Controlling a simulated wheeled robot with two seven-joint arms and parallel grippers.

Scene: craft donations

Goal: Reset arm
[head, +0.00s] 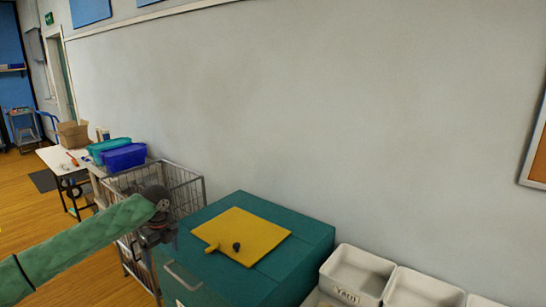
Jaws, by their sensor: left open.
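My left arm comes in from the left in the head view in a green padded sleeve. My left gripper (158,237) is open, just left of the teal cabinet (310,233) and in front of the wire cart. I see nothing between its fingers, though they are small and dark here. A yellow board (255,226) with a short handle lies flat on the cabinet top. A small dark object (236,246) rests on the board. My right gripper is not in view.
A wire cart (185,189) stands behind my gripper. White bins (360,269) sit at the lower right, one labelled "Yarn". A table at the left bears a blue bin (124,158), a teal bin and a cardboard box (72,134). Wooden floor (30,205) lies open at the left.

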